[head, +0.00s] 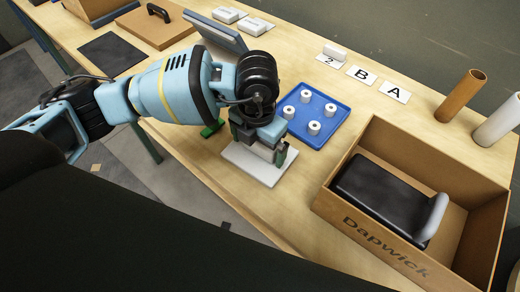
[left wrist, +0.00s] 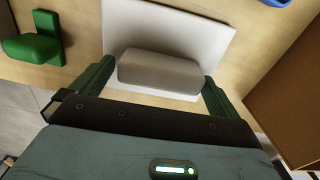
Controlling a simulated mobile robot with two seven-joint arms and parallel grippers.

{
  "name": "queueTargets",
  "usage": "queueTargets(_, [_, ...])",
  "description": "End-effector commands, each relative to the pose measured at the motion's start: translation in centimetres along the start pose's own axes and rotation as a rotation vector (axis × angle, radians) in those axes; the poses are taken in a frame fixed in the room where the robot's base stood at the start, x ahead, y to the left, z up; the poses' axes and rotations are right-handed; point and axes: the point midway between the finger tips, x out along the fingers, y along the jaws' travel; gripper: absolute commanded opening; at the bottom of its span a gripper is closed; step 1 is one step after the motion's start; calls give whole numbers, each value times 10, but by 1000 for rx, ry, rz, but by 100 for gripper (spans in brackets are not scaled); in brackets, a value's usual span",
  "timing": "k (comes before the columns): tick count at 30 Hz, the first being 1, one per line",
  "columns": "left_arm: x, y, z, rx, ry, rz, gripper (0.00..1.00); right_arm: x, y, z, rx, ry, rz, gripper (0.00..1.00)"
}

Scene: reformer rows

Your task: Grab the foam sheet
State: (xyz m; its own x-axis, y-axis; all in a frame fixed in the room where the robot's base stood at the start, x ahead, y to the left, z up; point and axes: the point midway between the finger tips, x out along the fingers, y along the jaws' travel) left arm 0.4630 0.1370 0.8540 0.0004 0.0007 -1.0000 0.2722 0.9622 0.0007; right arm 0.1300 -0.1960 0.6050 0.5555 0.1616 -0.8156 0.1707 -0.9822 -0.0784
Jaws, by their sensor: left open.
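The foam sheet, a flat white sheet (head: 244,162), lies on the wooden table near its front edge. In the left wrist view the sheet (left wrist: 190,28) has a grey block-shaped grip (left wrist: 158,72) on it. My left gripper (head: 263,150) is over the sheet, pointing down. In the left wrist view its green fingers stand open on either side of the grey block. I cannot tell whether they touch it. In the head view the gripper hides most of the block. My right gripper is not in view.
A green piece (head: 212,128) lies left of the sheet, also in the left wrist view (left wrist: 32,46). A blue tray (head: 322,137) with several white rolls is behind. A cardboard box (head: 468,205) holding a black object (head: 385,200) stands right. Cards and tubes stand further back.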

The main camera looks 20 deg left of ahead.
Motion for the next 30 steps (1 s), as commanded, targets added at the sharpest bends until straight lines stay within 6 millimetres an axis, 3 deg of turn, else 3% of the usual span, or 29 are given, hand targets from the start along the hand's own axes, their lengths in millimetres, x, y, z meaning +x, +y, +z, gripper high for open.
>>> queueTargets(2, [0,0,0,0,0,0,100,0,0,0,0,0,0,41])
queueTargets(11, [0,0,0,0,0,0,61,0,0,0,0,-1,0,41])
queueTargets(20, [-5,0,0,0,-1,-1,59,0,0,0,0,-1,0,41])
queueTargets(30, [-62,0,1,1,-5,0,59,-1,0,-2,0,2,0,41])
